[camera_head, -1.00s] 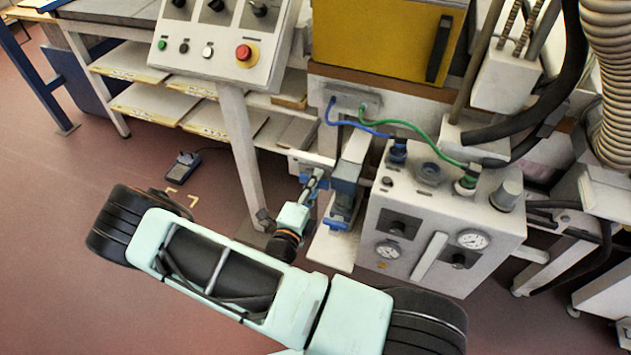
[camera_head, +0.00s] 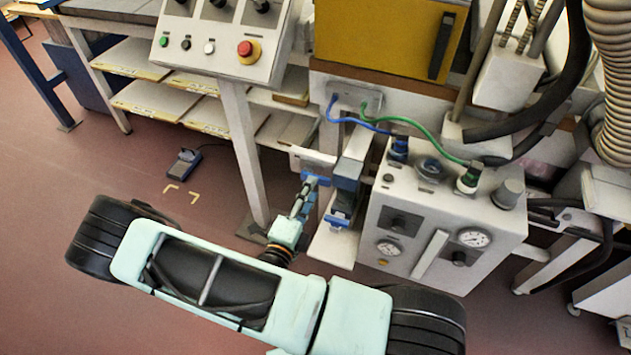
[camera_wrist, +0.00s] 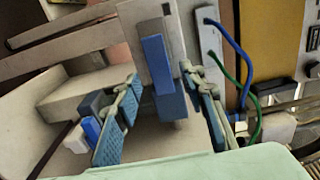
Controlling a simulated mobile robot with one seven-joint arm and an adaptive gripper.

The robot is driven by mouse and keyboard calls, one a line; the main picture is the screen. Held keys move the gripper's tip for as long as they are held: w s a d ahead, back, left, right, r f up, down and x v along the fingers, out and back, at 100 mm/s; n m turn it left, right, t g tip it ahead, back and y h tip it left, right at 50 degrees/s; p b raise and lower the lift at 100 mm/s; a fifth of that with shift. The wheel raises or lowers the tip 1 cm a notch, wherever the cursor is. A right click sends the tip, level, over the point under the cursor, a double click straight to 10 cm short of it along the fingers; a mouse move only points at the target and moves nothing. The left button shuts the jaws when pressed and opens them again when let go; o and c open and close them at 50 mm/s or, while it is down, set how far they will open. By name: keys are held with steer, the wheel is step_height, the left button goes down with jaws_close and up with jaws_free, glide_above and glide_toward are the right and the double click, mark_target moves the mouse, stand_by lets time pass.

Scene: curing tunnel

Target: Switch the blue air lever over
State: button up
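In the wrist view a long blue bar (camera_wrist: 157,65), which looks like the air lever, lies along a pale grey block. A darker blue block (camera_wrist: 172,106) is just below it. My gripper (camera_wrist: 160,78) is open, its two blue-padded fingers on either side of the bar with gaps visible. In the head view my gripper (camera_head: 307,188) is at the left of the blue and grey valve unit (camera_head: 346,180). The lever is hard to separate from the blue finger pads there. I cannot tell whether a finger touches it.
The white air box (camera_head: 408,219) with gauges stands right of the valve unit. Blue (camera_head: 345,118) and green (camera_head: 415,127) hoses run above. A control panel (camera_head: 207,60) on a pale post (camera_head: 247,160) is at the left. A foot pedal (camera_head: 184,163) lies on the floor.

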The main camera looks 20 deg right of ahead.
steer(key=v, duration=0.7)
stand_by(0.3)
